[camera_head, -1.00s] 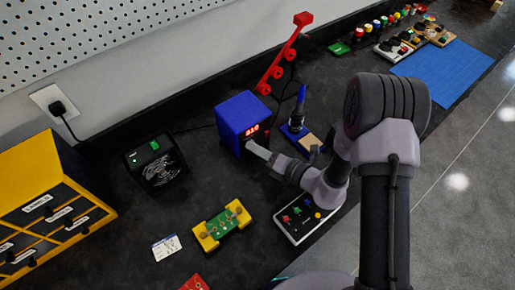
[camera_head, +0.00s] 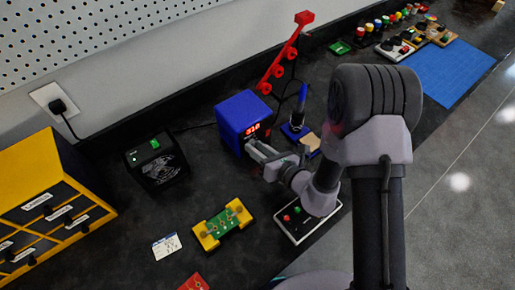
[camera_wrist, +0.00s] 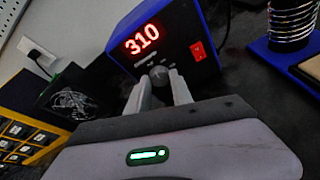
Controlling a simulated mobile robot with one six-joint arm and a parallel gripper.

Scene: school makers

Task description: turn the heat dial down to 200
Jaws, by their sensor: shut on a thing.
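The blue soldering station (camera_head: 240,113) stands on the dark bench, and its red display reads 310 in the wrist view (camera_wrist: 142,39). Its grey round heat dial (camera_wrist: 159,75) is on the front panel below the display. My gripper (camera_wrist: 158,88) is shut on the dial, with one finger on each side of it. In the head view my gripper (camera_head: 254,148) reaches the station's front from the right, and the dial is hidden there. A red rocker switch (camera_wrist: 198,50) is on the panel right of the display.
A soldering iron in its stand (camera_head: 297,122) is close to the station's right. A black box with a green switch (camera_head: 155,158) stands to the left. A yellow-ended green board (camera_head: 222,223) and a button panel (camera_head: 306,217) lie in front. Yellow drawers (camera_head: 50,195) are far left.

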